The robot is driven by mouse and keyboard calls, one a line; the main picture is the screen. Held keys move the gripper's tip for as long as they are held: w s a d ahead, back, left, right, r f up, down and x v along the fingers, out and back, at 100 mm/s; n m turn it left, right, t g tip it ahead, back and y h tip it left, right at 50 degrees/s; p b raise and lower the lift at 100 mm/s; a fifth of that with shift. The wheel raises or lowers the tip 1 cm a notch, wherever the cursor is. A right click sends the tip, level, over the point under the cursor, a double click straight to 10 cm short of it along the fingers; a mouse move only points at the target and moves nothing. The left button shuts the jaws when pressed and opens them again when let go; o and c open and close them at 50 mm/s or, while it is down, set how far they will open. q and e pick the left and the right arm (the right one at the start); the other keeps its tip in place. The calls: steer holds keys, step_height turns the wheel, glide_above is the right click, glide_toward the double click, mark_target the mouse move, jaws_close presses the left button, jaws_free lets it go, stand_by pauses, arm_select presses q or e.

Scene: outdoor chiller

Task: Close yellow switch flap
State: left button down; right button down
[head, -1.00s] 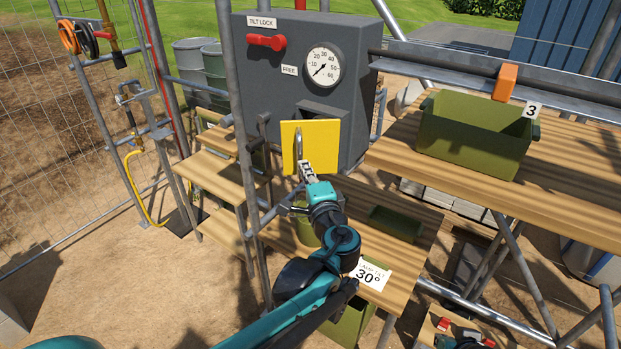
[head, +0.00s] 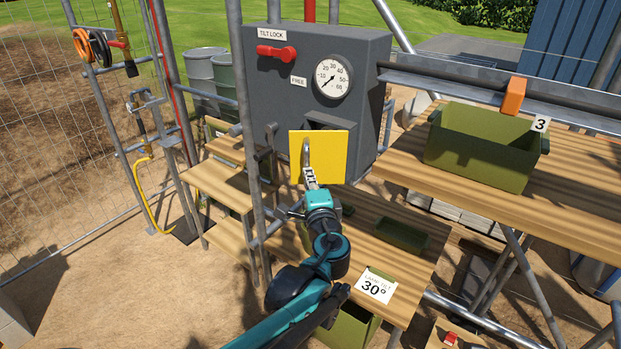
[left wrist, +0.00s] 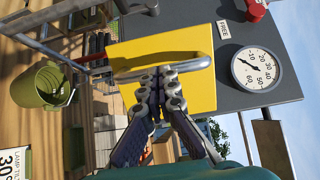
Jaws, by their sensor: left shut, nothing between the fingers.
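The yellow flap (head: 336,158) is a square plate at the lower front of the dark grey box (head: 290,95). It stands out from the box, and a dark recess shows above and behind its top edge. It also fills the middle of the left wrist view (left wrist: 200,92). A curved metal handle (left wrist: 190,63) runs across its face. My left gripper (head: 308,174) is shut and empty, with its fingertips (left wrist: 160,74) at the handle. I cannot tell whether they touch the handle or flap. My right gripper is not in view.
A red lever (head: 276,52) and a round gauge (head: 332,76) are on the box. A scaffold pole (head: 246,110) stands left of the flap. Wooden shelves (head: 215,185) lie at left. A green bin (head: 480,150) stands on the right-hand bench (head: 565,195).

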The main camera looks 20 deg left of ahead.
mark_target(298, 160)
arm_select(q)
steer(key=w+a+m+t+h+b, duration=0.1)
steer(key=w+a+m+h, duration=0.1)
steer(key=w+a+h, duration=0.1)
steer(key=shift+a+h, duration=0.1)
steer(key=shift+h, duration=0.2)
steer(key=shift+b+x, duration=0.45)
steer(key=shift+x, duration=0.6)
steer(key=shift+w+a, duration=0.45)
steer(key=shift+w, duration=0.15)
steer(key=shift+s, duration=0.1)
